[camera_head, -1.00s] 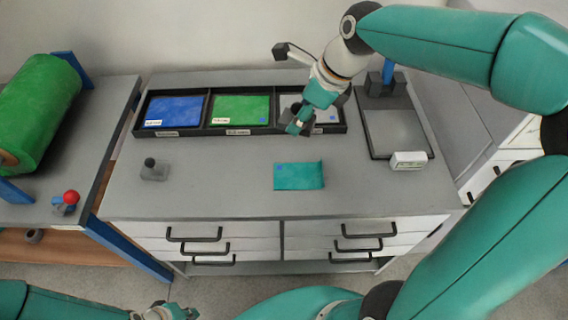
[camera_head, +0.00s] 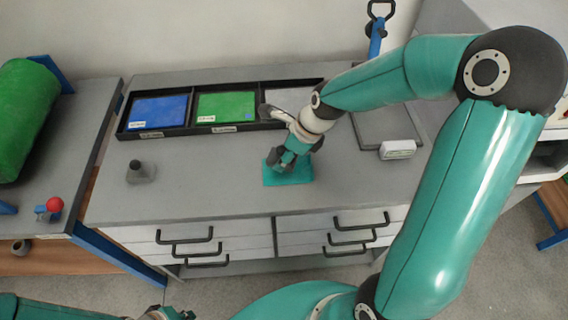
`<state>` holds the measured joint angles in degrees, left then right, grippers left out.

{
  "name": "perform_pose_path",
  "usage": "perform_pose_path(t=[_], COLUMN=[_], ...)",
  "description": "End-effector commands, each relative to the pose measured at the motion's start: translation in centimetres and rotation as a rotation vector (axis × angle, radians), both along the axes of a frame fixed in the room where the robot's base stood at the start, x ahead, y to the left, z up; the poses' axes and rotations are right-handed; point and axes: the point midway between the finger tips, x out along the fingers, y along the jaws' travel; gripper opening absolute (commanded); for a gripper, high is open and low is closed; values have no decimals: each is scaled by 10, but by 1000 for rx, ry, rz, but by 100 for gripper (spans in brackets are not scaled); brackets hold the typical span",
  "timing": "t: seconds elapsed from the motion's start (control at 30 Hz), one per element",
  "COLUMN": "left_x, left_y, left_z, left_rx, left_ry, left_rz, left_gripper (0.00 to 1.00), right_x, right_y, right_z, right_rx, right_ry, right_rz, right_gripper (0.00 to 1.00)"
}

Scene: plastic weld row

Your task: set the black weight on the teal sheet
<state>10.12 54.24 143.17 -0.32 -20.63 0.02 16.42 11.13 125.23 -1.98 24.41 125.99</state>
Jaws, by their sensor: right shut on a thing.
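The teal sheet (camera_head: 296,180) lies flat on the grey bench top, partly covered by my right gripper. My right gripper (camera_head: 277,162) points down over the sheet, shut on a dark object that I take to be the black weight (camera_head: 272,157). Most of that object is hidden by the fingers, and I cannot tell whether it touches the sheet. My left gripper (camera_head: 170,313) shows only at the bottom edge, low in front of the bench; its jaws are too cut off to read.
A black tray (camera_head: 190,128) with blue and green sheets lies behind. A small white box (camera_head: 397,149) and a grey plate device (camera_head: 385,122) are at right. The bench's front-left is clear.

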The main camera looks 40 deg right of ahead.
Motion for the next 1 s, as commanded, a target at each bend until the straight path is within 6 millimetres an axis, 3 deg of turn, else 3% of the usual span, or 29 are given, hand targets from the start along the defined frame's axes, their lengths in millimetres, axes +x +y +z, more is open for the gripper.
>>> perform_pose_path(t=[0.23, 0.63, 0.67, 0.8, 1.0], left_x=[0, 0, 0, 0, 0], left_y=[0, 0, 0, 0, 0], left_z=[-4, -5, -5, -5, -5], left_rx=[0, 0, 0, 0, 0], left_ry=[0, 0, 0, 0, 0], left_rz=[0, 0, 0, 0, 0], left_gripper=[0, 0, 0, 0, 0], right_x=[0, 0, -1, -1, -1], right_y=[0, 0, 0, 0, 0], right_z=[-33, -38, -38, -38, -38], right_rx=[1, 0, 0, 0, 0], right_ry=[2, -1, 2, 2, 2], right_rz=[-1, -1, -1, -1, -1], right_gripper=[0, 0, 55, 77, 77])
